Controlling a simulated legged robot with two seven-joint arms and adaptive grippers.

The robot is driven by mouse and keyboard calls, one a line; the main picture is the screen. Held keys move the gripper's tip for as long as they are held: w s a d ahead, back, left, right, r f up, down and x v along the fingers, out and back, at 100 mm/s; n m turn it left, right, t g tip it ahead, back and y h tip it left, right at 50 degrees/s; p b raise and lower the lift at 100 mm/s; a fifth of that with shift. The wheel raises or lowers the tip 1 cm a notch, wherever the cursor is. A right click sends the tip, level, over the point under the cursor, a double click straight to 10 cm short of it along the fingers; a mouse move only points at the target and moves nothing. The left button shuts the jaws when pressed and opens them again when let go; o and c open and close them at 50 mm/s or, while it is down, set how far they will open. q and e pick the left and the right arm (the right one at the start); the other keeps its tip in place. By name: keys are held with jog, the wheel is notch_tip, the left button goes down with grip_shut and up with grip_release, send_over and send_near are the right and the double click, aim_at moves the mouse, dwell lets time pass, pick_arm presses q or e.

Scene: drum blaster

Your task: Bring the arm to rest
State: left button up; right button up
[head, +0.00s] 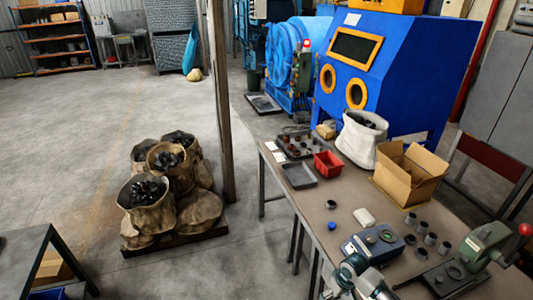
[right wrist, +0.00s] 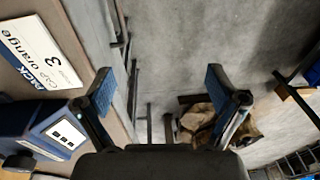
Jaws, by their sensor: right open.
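My right gripper (right wrist: 163,90) is open in the right wrist view. Its two blue-padded fingers stand wide apart with nothing between them. Past the fingers I see grey concrete floor (right wrist: 190,45) and, lower down, part of a brown sack (right wrist: 245,132). The brown table edge and a blue device (right wrist: 40,135) are to the left of the fingers. In the head view a grey jointed arm part (head: 368,283), probably mine, shows at the bottom edge beside the table. Its fingertips cannot be made out there. My left gripper is not in view.
The brown table (head: 340,195) holds a red bin (head: 328,164), a cardboard box (head: 410,172), a white bag (head: 358,143), a blue device (head: 372,242), several grey cups and a green press (head: 455,272). Sacks of black parts (head: 147,205) stand left of a post (head: 220,100). Open floor lies farther left.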

jog(key=s+a+f+t, duration=0.1)
jog(key=s+f, duration=0.4)
jog(key=f, duration=0.4)
jog(key=s+a+f+m, duration=0.1)
jog(key=s+f, duration=0.3)
jog(key=f, duration=0.5)
jog(key=s+a+f+t, duration=0.1)
jog(key=s+a+f, duration=0.1)
jog(key=s+f, duration=0.5)
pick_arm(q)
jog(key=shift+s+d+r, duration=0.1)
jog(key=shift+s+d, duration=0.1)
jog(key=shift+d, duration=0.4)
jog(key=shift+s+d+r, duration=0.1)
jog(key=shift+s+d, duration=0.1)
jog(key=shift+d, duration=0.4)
pick_arm(e)
jog(key=s+d+f, duration=0.1)
jog(key=s+f, duration=0.3)
jog(key=s, duration=0.3)
jog(key=s+d+f, duration=0.1)
jog(key=s+f, duration=0.4)
jog(key=s, duration=0.3)
jog(key=s+d+f+g+h, duration=0.1)
jog(key=s+f, duration=0.4)
jog(key=s, duration=0.3)
jog(key=shift+d+m, duration=0.15)
jog(key=shift+m, duration=0.15)
